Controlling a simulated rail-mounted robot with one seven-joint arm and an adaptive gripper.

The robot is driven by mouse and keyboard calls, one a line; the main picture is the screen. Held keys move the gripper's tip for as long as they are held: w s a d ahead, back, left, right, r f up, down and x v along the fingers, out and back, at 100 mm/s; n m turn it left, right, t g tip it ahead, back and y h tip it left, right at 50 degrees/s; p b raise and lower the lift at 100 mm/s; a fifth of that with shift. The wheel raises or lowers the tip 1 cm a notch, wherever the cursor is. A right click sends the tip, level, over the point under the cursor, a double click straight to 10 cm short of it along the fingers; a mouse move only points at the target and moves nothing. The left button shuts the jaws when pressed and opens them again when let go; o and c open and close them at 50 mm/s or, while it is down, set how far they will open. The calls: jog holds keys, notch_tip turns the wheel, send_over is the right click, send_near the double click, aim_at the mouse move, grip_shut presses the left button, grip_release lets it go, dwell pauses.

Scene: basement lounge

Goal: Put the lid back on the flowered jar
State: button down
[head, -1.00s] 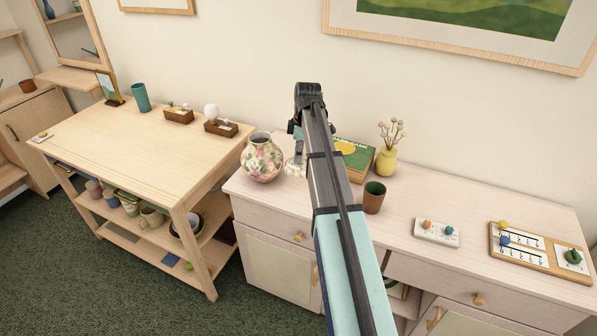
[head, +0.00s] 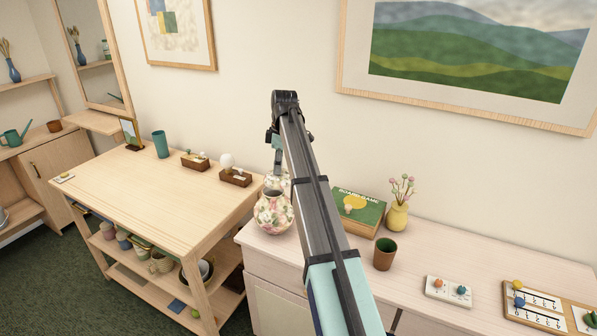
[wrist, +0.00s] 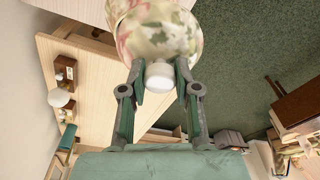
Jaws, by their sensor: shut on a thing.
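The flowered jar (head: 273,215), round and cream with pink and green flowers, stands upright at the left end of the cabinet top, its dark mouth showing. My gripper (head: 278,170) points down just above and behind it, partly hidden by my arm. The flowered lid (head: 271,182) hangs from it, apart from the surface, close above or behind the jar's mouth; I cannot tell exactly which. In the wrist view, my gripper (wrist: 160,78) is shut on the lid's white knob (wrist: 159,77), with the flowered lid (wrist: 160,42) beyond the fingertips.
On the cabinet top (head: 330,258) stand a green book box (head: 358,212), a yellow vase with flowers (head: 397,217), a brown cup (head: 385,253) and a switch panel (head: 448,290). A wooden table (head: 125,185) with small boxes (head: 235,177) is at left.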

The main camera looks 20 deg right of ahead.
aim_at(272, 173)
jog(key=w, duration=0.2)
jog(key=w+a+r, duration=0.1)
jog(key=shift+w, duration=0.4)
jog(key=shift+w+d+m, duration=0.1)
jog(key=shift+w+m, duration=0.2)
jog(key=shift+s+f+b, duration=0.1)
jog(key=shift+f+b, duration=1.05)
jog(key=shift+f, duration=2.1)
jog(key=shift+f+p, duration=0.15)
jog(key=shift+p, duration=0.2)
jog(key=shift+c, duration=1.4)
grip_release()
